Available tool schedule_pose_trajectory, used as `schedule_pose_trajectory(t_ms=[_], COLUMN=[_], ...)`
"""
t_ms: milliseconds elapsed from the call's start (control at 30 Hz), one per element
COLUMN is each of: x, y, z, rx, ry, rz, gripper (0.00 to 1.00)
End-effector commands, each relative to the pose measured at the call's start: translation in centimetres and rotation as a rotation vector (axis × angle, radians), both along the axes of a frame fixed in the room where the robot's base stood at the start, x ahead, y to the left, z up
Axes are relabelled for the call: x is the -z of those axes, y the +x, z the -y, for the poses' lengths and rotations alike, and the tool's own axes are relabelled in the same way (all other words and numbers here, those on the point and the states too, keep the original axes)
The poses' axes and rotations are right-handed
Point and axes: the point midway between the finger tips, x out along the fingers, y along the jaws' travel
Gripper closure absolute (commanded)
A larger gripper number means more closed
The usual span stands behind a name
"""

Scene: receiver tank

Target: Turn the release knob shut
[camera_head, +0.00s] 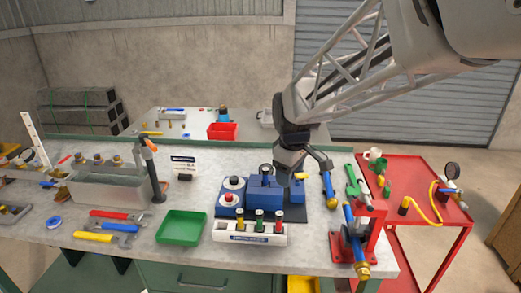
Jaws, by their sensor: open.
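A blue unit (264,198) sits on a black base on the grey bench, in front of my gripper. Its left part carries two round white-rimmed fittings, one grey-topped (234,182) and one with a red centre (228,198). A dark round part (266,170) stands at its back. A small yellow part (301,176) shows at its right end, beside the fingers. I cannot tell which of these is the release knob, or how it is turned. My gripper (299,168) is open above the unit's back right; its fingers partly hide that corner. Contact is unclear.
A white rack (249,237) with several coloured fittings stands in front of the unit. A green tray (181,228) lies to the left. A red stand with a blue pipe (354,235) stands right.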

Motion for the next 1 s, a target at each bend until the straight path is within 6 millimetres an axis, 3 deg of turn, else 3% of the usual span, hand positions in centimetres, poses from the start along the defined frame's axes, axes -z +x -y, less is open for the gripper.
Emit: schedule_pose_trajectory(t_ms=[200, 600, 800, 1000], x=[2.3, 7.7, 10.3, 11.6], y=[4.1, 10.0, 12.0, 12.8], z=[-4.7, -13.9, -17.8, -19.8], rx=[-0.181, -0.512, -0.648, -0.717], ry=[-0.020, -0.051, -0.062, -0.067], rz=[-0.019, -0.048, -0.058, -0.063], gripper=[0.42, 0.42, 0.42, 0.42])
